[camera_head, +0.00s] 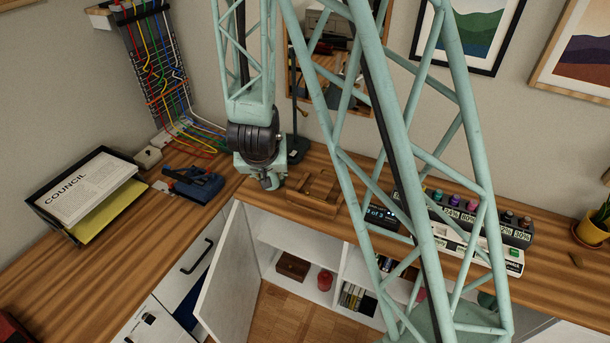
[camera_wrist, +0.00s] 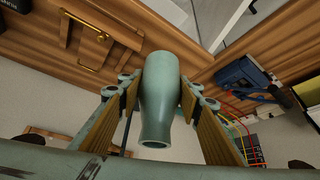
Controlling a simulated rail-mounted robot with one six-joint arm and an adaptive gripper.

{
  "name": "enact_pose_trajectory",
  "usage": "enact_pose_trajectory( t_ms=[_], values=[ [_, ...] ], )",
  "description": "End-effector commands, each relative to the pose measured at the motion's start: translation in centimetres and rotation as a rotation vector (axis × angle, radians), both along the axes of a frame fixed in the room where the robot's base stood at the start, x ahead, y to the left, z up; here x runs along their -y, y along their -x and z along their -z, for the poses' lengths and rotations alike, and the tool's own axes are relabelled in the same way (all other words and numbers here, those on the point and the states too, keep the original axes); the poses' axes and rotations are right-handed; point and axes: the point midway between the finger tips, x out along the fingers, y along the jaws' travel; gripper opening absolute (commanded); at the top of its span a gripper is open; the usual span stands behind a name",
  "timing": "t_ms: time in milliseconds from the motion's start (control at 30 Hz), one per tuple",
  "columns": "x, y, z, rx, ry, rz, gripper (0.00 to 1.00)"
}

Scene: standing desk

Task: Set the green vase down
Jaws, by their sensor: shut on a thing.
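The green vase (camera_wrist: 158,85) is gripped between the two ribbed pads of my gripper (camera_wrist: 160,100) in the wrist view. It is a smooth, muted green bottle shape, with its narrower neck and open mouth toward the bottom of that picture. The wooden desk top (camera_wrist: 190,68) shows behind it. In the head view the end of my arm hangs above the back of the wooden desk (camera_head: 225,188), near the corner. I cannot clearly tell the vase from my pale green arm there. Whether the vase touches the desk cannot be told.
A wooden box (camera_head: 313,190) with a handle lies right of my arm's end. A blue tool (camera_head: 197,185) and a paper tray (camera_head: 72,235) lie left. A cabinet door (camera_head: 232,280) stands open below. Bottles in a rack (camera_head: 515,235) stand right.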

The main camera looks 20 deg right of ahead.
Motion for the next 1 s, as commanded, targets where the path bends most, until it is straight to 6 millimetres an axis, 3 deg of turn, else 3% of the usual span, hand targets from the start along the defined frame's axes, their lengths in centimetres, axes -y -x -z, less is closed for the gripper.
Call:
enact_pose_trajectory(
  t_ms=[467,1000],
  values=[
    [0.9,-0.8,0.0,0.0,0.0,0.0,0.19],
    [5.9,-5.2,0.0,0.002,0.0,0.003,0.19]
  ],
)
